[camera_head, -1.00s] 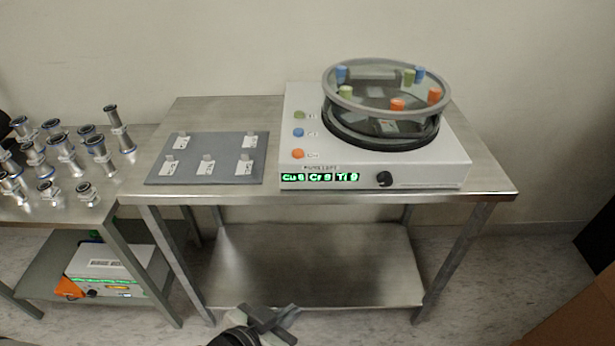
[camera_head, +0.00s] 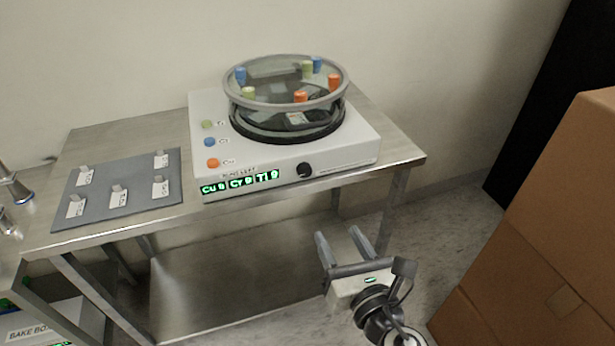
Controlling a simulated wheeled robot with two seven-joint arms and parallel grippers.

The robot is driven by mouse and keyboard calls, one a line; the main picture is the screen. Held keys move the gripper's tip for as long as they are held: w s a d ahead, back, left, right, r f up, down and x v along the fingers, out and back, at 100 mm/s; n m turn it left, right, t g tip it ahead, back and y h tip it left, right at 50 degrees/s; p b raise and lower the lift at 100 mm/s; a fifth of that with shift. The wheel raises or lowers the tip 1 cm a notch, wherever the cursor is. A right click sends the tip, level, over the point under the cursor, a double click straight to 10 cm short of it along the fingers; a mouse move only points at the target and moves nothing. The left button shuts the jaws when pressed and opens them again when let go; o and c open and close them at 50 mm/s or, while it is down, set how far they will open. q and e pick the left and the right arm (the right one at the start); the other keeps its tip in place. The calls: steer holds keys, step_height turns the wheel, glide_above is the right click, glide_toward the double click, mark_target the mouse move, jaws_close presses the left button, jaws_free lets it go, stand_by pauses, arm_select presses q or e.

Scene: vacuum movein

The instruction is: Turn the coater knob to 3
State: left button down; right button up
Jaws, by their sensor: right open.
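The coater (camera_head: 350,155) is a white box on a steel table, with a round glass chamber (camera_head: 285,97) on top. Its black knob (camera_head: 304,170) is on the front face, right of a green display (camera_head: 240,182) that reads Cu, Cr and Ti with digits too small to read surely. My right gripper (camera_head: 339,240) is open and empty, in front of the table and lower in the picture than the knob, apart from it. Its two fingers point toward the table. My left gripper is not in view.
A grey mat (camera_head: 140,205) with several small labelled pieces lies on the steel table (camera_head: 110,135) left of the coater. Cardboard boxes (camera_head: 560,190) stand at the right. A bake box (camera_head: 50,322) is at the lower left. Floor is open between table and boxes.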

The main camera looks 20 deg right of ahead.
steer(key=n, duration=0.2)
steer(key=p, duration=0.2)
glide_toward(306, 173)
steer(key=w, duration=0.8)
steer(key=shift+w+a+f, duration=0.1)
steer(key=shift+w+f, duration=0.05)
steer(key=shift+w, duration=0.15)
steer(key=c, duration=1)
